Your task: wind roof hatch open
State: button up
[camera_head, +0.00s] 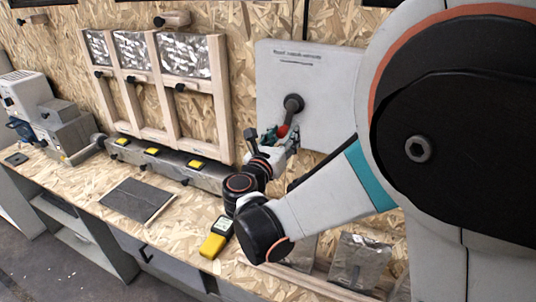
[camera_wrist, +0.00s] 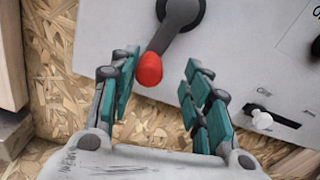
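A crank with a dark arm (camera_head: 293,104) is mounted on a pale grey wall panel (camera_head: 325,75) with small printed text at its top. Its red knob (camera_head: 283,131) points down and slightly left. In the wrist view the dark crank arm (camera_wrist: 180,20) leads down to the red knob (camera_wrist: 149,70). My gripper (camera_wrist: 162,72) has its teal-padded fingers apart, with the knob's end between them, nearer the left finger. Clear space shows between the knob and the right finger. In the head view my gripper (camera_head: 280,138) is at the knob, partly hidden.
A wooden frame (camera_head: 160,90) with shiny panes leans on the chipboard wall, left of the crank. A yellow handheld device (camera_head: 213,244) and a dark flat mat (camera_head: 137,200) lie on the bench. A small white lever (camera_wrist: 262,121) sits on the panel, right of my gripper.

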jog(key=p+v, duration=0.1)
jog(key=v, duration=1.1)
jog(key=shift+r, duration=0.15)
jog(key=shift+w+d, duration=0.1)
jog(key=shift+d, duration=0.05)
jog(key=c, duration=0.7)
jog(key=d+n, duration=0.1)
jog(key=n, duration=0.1)
jog(key=d+f+n+y+b, duration=0.1)
jog(key=d+n, duration=0.1)
jog(key=d+f+n, duration=0.1)
jog(key=n, duration=0.1)
jog(key=shift+w+d+t+b, duration=0.1)
jog(key=shift+d+t+b, duration=0.2)
jog(key=shift+t, duration=0.1)
grip_shut()
jog(key=s+d+f+n+y+b, duration=0.25)
jog(key=d+n, duration=0.25)
jog(key=n, duration=0.4)
jog(key=w+a+r, duration=0.1)
jog(key=w, duration=0.5)
jog(key=w+a+r, duration=0.1)
jog(key=w+r, duration=0.1)
jog(key=w, duration=0.3)
jog(key=shift+w+a+t, duration=0.35)
jog(key=shift+w+t, duration=0.05)
